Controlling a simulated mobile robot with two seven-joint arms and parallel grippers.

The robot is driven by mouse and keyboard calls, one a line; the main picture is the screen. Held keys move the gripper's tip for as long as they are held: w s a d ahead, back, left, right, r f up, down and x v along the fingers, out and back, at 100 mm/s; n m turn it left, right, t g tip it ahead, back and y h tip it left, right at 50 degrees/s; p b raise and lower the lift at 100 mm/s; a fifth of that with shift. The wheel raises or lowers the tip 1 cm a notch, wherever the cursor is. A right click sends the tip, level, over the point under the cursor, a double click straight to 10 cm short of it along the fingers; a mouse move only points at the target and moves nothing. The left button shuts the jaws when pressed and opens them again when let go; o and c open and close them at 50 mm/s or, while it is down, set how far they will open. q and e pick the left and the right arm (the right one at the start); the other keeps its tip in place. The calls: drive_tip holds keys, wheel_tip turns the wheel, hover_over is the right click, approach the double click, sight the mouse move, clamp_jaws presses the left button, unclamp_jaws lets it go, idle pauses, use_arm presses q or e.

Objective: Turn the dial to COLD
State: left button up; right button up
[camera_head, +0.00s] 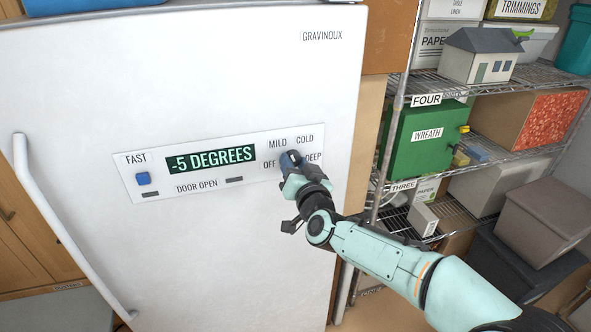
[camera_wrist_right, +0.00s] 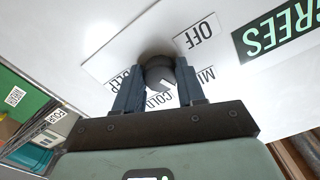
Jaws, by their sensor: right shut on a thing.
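The grey dial (camera_head: 288,157) is at the right end of the white control panel on the freezer door. OFF, MILD, COLD and DEEP are printed around it. My right gripper (camera_head: 294,167) reaches it from the lower right and covers part of it. In the right wrist view, the two fingers of my right gripper (camera_wrist_right: 157,88) are shut on either side of the dial (camera_wrist_right: 160,70). A pale mark on the dial's face lies toward the COLD label (camera_wrist_right: 158,100). The green display (camera_head: 211,159) reads -5 DEGREES. My left gripper is not in view.
The panel also has a blue FAST button (camera_head: 143,179) and a DOOR OPEN label. The white freezer (camera_head: 220,70) has a long handle (camera_head: 55,225) at left. A wire shelf (camera_head: 440,88) with boxes, a green WREATH box (camera_head: 425,140) and bins stands close on the right.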

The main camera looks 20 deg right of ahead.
drive_tip(key=m+b, duration=0.1)
drive_tip(key=m, duration=0.1)
drive_tip(key=shift+m, duration=0.4)
drive_tip(key=m+b, duration=0.1)
drive_tip(key=m, duration=0.1)
drive_tip(key=shift+m+b, duration=0.3)
drive_tip(key=shift+m, duration=0.1)
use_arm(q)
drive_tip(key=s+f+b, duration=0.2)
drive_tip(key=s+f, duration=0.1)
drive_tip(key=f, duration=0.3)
use_arm(e)
drive_tip(key=m, duration=0.5)
drive_tip(key=shift+a+r, duration=0.1)
drive_tip(key=shift+r, duration=0.05)
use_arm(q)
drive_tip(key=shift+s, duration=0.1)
use_arm(e)
drive_tip(key=shift+m, duration=0.3)
drive_tip(key=o, duration=1)
drive_tip(key=shift+o, duration=0.2)
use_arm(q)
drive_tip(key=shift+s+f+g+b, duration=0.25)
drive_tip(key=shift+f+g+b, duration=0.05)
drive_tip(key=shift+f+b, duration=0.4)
use_arm(e)
drive_tip(key=s, duration=1.3)
drive_tip(key=shift+s+d, duration=0.2)
drive_tip(key=shift+d, duration=0.05)
